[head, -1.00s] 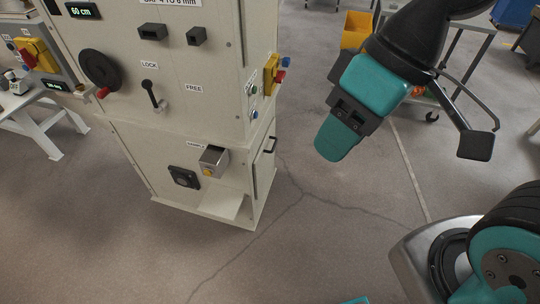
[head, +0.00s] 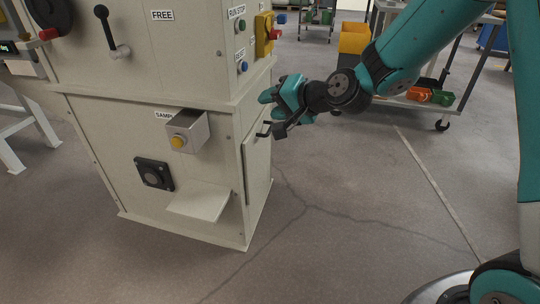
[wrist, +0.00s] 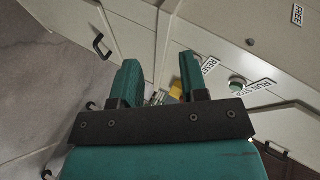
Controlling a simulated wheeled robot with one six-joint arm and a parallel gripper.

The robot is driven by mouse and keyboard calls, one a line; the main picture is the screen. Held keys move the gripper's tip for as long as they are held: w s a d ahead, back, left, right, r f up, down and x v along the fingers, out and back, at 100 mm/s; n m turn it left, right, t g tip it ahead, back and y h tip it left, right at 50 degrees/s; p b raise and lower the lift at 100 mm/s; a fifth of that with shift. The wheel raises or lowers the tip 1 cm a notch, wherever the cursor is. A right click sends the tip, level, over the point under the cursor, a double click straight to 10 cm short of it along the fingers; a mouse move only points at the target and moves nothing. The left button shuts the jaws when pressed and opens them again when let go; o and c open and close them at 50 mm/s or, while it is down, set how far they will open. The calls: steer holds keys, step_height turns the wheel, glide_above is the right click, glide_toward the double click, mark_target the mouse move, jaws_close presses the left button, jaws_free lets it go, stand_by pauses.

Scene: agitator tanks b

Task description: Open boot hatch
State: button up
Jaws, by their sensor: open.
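The boot hatch (head: 257,172) is a pale panel on the right side of the machine's lower cabinet and looks shut. Its black bar handle (head: 263,131) is near the top of the panel, partly crowded by my arm; the handle (wrist: 101,46) also shows at upper left in the wrist view. My gripper (head: 270,95) is beside the machine's right side, a little above the handle. In the wrist view my gripper (wrist: 160,82) has its two teal fingers apart with nothing held between them. The handle lies outside the fingers, to their left.
The sample box (head: 188,131) and a small shelf (head: 200,203) stick out of the cabinet front. A yellow switch (head: 264,34) sits above on the right side. A trolley (head: 415,104) with orange and green bins stands behind my arm. The floor right of the cabinet is clear.

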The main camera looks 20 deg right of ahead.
steer(key=w+d+f+m+t+h+b, duration=0.1)
steer(key=w+d+f+m+t+b, duration=0.15)
steer(key=f+b, duration=0.35)
steer(key=w+d+f+m+t+h+b, duration=0.1)
steer(key=w+d+f+m+b, duration=0.25)
steer(key=f, duration=0.45)
steer(key=w+d+f+m+t+h+b, duration=0.2)
steer(key=w+d+f+b, duration=0.15)
steer(key=f, duration=0.35)
steer(key=shift+b+x, duration=3.05)
steer(key=shift+x, duration=5.15)
steer(key=shift+f, duration=0.1)
steer(key=shift+c, duration=0.2)
jaws_close()
